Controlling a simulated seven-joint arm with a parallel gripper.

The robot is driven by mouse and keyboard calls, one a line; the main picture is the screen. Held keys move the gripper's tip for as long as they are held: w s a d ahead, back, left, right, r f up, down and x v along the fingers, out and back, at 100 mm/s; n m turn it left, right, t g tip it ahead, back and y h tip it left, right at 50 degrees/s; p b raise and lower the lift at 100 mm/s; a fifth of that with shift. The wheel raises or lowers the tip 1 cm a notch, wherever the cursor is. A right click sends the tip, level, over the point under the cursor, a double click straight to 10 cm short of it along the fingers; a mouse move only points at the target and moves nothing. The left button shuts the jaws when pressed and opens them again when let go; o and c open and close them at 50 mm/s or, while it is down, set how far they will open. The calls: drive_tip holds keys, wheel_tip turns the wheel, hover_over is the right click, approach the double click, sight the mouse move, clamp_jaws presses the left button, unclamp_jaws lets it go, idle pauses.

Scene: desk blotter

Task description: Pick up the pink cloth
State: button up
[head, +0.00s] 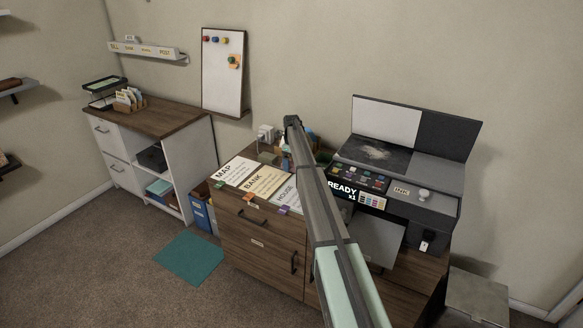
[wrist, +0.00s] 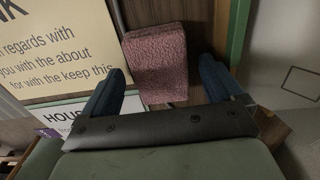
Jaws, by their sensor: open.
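The pink cloth (wrist: 155,60) shows in the wrist view as a folded, rough-textured pad on the brown wooden top. My gripper (wrist: 162,70) is open, with one dark blue finger to the left of the cloth and one to the right. The cloth's near end reaches between the fingers, and nothing is held. I cannot tell whether the fingers touch it or how high they are above it. In the head view my arm hides the cloth.
Left of the cloth lies a BANK card (wrist: 62,45), with a HOUSE card partly under the left finger. A green edge (wrist: 238,30) runs close on the right. In the head view a black and grey machine (head: 400,175) stands right of my arm.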

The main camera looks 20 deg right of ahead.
drive_tip(key=c, duration=1.2)
